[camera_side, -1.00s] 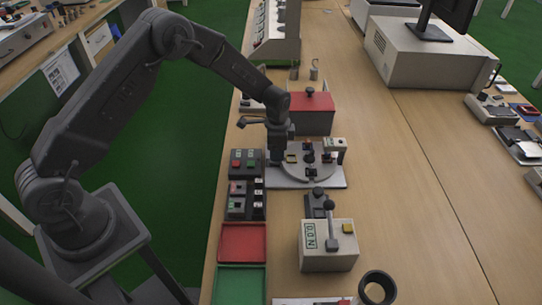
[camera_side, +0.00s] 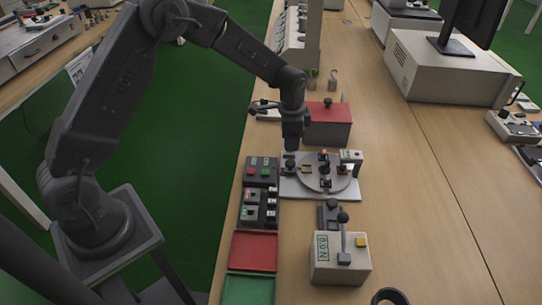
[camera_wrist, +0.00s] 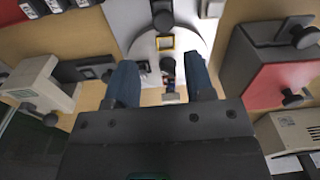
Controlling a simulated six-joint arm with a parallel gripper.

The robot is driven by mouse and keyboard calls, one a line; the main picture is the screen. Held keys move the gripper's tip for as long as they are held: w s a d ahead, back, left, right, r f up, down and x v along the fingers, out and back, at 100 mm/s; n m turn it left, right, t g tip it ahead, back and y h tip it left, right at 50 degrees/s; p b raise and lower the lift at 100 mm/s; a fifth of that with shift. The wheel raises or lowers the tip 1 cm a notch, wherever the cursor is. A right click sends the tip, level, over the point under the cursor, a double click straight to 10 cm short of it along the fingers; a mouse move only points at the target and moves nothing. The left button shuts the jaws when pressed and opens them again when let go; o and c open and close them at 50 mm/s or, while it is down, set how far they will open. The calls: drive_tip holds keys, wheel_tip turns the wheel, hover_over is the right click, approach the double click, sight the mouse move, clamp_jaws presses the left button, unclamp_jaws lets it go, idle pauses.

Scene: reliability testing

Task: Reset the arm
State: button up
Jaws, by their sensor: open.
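My gripper (camera_side: 291,148) points down over the left edge of a white base plate (camera_side: 292,190) that carries a round grey turntable (camera_side: 313,181). In the wrist view, the two blue fingers of my gripper (camera_wrist: 162,82) are spread apart with nothing held between them. The turntable also shows in the wrist view (camera_wrist: 190,45), beyond the fingertips. It bears several small parts, one with a yellow frame (camera_wrist: 166,43). In the side view the fingertips blend into a dark part on the plate, so I cannot tell the exact gap.
A grey box with a red lid (camera_side: 328,110) stands close behind the turntable. Black button boxes (camera_side: 261,172), a red tray (camera_side: 254,251) and a green tray (camera_side: 249,290) line the left edge. A lever box (camera_side: 340,262) stands in front.

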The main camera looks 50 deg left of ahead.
drive_tip(key=s+r+n+t, duration=0.1)
drive_tip(key=s+r+n, duration=0.1)
drive_tip(key=s+r, duration=0.45)
drive_tip(key=s+r+n+t, duration=0.15)
drive_tip(key=s+r, duration=0.25)
drive_tip(key=r, duration=0.6)
drive_tip(key=s+r+n+t, duration=0.1)
drive_tip(key=s+r+n, duration=0.1)
drive_tip(key=s, duration=0.7)
drive_tip(key=s+r+n+t, duration=0.1)
drive_tip(key=s+r+n, duration=0.1)
drive_tip(key=s, duration=0.7)
drive_tip(key=shift+s+d+r+n+t, duration=0.35)
drive_tip(key=shift+d+r, duration=0.1)
